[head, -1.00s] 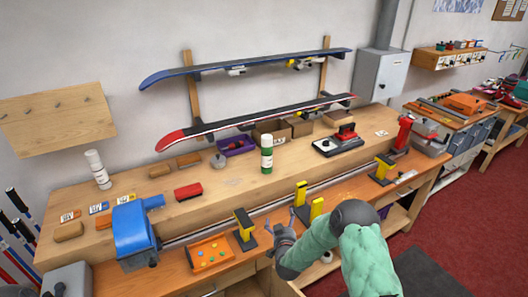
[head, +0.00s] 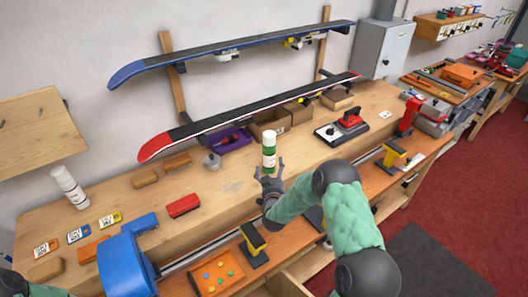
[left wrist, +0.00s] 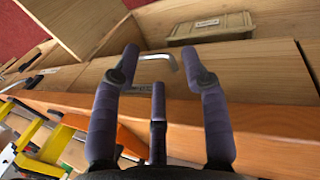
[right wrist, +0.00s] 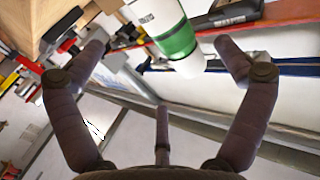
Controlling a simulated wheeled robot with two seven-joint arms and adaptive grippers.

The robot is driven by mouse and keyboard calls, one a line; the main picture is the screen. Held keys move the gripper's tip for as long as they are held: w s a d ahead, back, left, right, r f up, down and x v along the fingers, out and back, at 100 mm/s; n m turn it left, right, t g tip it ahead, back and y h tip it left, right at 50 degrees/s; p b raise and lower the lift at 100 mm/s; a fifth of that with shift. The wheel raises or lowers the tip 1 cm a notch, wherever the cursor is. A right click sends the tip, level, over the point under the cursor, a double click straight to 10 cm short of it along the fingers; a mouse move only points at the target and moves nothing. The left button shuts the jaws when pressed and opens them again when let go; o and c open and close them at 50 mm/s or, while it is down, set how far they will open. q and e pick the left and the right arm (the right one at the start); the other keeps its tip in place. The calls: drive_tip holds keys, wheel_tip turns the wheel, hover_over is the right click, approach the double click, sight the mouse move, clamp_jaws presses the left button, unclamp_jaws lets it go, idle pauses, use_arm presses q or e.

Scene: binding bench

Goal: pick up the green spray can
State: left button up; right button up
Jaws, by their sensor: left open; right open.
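The green spray can (head: 269,152) stands upright on the raised wooden shelf of the bench, white on top with a green lower band. My right gripper (head: 268,171) is open, just in front of the can near its base. In the right wrist view the can (right wrist: 165,30) shows beyond and between the spread fingers of the right gripper (right wrist: 165,55), and I cannot tell whether they touch it. My left gripper (left wrist: 160,65) is open and empty in the left wrist view, facing wooden boards and a bin. Its fingers are not in the head view.
A white can (head: 70,188) stands at the left of the shelf. A red block (head: 183,205), a grey weight (head: 212,161) and a purple bin (head: 232,140) lie left of the green can. A black and red tool (head: 342,130) is to its right. Skis hang above.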

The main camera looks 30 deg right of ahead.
sight(272, 157)
drive_tip(key=x, duration=0.5)
drive_tip(key=shift+w+d+f, duration=0.1)
drive_tip(key=shift+w+d, duration=0.05)
drive_tip(key=shift+w, duration=0.1)
drive_tip(key=shift+w+d+f+b, duration=0.1)
drive_tip(key=shift+w+d+f, duration=0.1)
drive_tip(key=shift+w+d, duration=0.4)
drive_tip(key=shift+w+d+f+b, duration=0.1)
drive_tip(key=shift+w+d+f, duration=0.15)
drive_tip(key=shift+w, duration=0.65)
drive_tip(key=shift+w+d+f+b, duration=0.1)
drive_tip(key=shift+w+d+f, duration=0.1)
drive_tip(key=shift+w+d, duration=0.4)
drive_tip(key=shift+w+a, duration=0.15)
drive_tip(key=c, duration=1.1)
drive_tip(key=shift+o, duration=0.2)
drive_tip(key=shift+r, duration=0.1)
